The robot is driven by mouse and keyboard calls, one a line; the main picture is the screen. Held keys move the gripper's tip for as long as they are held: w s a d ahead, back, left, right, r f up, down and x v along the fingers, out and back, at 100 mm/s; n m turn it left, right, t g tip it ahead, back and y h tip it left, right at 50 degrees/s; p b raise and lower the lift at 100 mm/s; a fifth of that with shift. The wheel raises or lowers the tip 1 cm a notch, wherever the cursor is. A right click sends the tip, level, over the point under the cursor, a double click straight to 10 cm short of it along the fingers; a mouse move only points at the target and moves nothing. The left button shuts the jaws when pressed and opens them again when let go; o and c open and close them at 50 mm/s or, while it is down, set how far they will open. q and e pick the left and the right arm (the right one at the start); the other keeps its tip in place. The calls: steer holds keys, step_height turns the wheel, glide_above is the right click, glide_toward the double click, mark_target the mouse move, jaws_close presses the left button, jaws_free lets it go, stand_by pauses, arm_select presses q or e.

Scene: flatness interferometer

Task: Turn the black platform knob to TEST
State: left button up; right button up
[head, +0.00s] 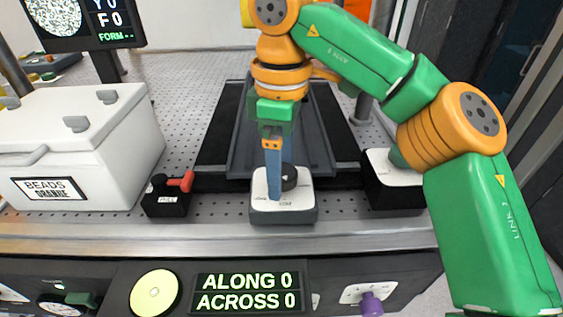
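A black round knob (290,177) sits on a small grey box with a white top (296,207), at the front middle of the perforated bench in the head view. The small lettering on the white top is too blurred to read, so I cannot tell where the knob points. My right gripper (274,190) reaches down from above, with its blue finger over the white top at the knob's left side. The finger overlaps part of the knob; I cannot tell whether they touch. The fingers line up edge-on, so their gap is hidden. My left gripper is out of view.
A black box with a red lever (178,182) stands to the left, beside a white case labelled beads (90,140). Another white-topped box (392,176) stands right, partly behind my arm. A dark rail (225,130) lies behind. The front panel displays (248,291) read ALONG 0, ACROSS 0.

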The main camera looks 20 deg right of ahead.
step_height(320, 180, up, 7)
steer(key=p, duration=0.4)
steer(key=shift+s+r, duration=0.1)
steer(key=shift+r, duration=0.05)
